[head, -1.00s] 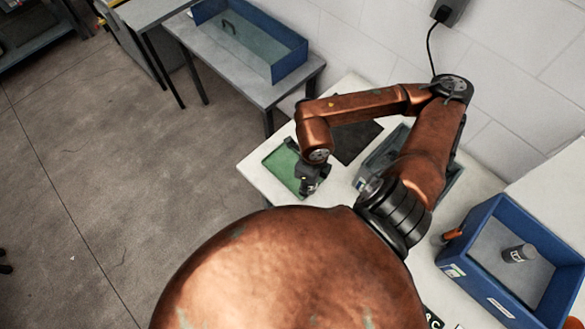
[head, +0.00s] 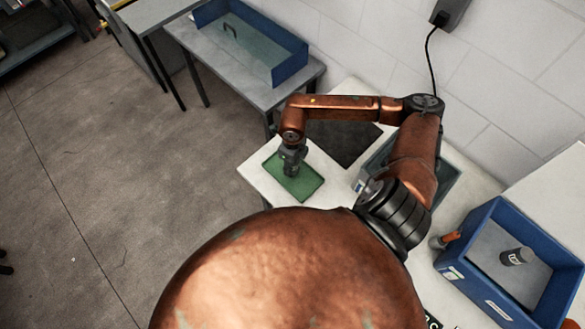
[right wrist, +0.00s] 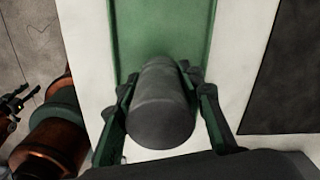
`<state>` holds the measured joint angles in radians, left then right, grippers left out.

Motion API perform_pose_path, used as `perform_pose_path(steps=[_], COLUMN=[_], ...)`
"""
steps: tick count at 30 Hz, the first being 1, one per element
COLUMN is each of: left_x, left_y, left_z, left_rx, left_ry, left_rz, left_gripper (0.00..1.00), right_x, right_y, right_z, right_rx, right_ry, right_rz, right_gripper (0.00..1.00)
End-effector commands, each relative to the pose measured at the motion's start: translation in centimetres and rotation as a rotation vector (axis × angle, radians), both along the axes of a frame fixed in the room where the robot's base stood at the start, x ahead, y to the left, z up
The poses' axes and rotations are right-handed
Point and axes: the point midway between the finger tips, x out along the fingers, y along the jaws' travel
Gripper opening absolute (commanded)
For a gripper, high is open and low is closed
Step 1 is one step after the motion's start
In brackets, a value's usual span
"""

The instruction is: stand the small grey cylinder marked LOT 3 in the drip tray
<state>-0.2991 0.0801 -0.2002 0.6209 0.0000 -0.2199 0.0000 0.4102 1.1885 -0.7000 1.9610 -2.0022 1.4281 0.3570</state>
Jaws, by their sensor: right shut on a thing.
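My right gripper (head: 290,168) is over the left part of a shallow green tray (head: 308,184), which looks like the drip tray. In the right wrist view the gripper (right wrist: 160,85) is shut on a plain dark grey cylinder (right wrist: 163,112), with one finger on each side. The green tray (right wrist: 165,28) lies beneath and beyond it. I cannot tell whether the cylinder touches the tray floor. No LOT 3 marking shows on the held cylinder. A dark claw shape beside copper links at the left edge may be my left gripper (right wrist: 14,106).
A dark mat (head: 350,145) lies right of the tray on the white table. A blue-grey bin (head: 447,181) is partly behind my arm. A blue bin (head: 478,215) at right holds another grey cylinder (head: 516,256) with a label. An orange-handled object (head: 447,239) lies beside it.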

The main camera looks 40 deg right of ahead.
Motion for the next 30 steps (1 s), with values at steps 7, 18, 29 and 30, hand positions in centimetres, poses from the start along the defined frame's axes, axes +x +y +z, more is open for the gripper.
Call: perform_pose_path(steps=[7, 18, 29, 30], left_x=[-0.1, -0.2, -0.2, -0.2], left_y=[0.0, 0.0, 0.0, 0.0], left_z=[0.0, -0.3, -0.3, -0.3], left_rx=[0.0, 0.0, 0.0, 0.0], left_ry=[0.001, 0.003, 0.003, 0.003], left_rz=[0.0, 0.0, 0.0, 0.0], left_gripper=[0.4, 0.4, 0.4, 0.4], right_x=[-0.1, -0.2, -0.2, -0.2], right_y=[0.0, 0.0, 0.0, 0.0], right_z=[-2.3, -2.6, -2.6, -2.6], right_rx=[0.0, -0.001, 0.0, 0.0], right_ry=[0.001, 0.002, 0.002, 0.002], right_rz=[0.001, 0.0, 0.0, 0.0], right_gripper=[0.0, 0.4, 0.53, 0.53])
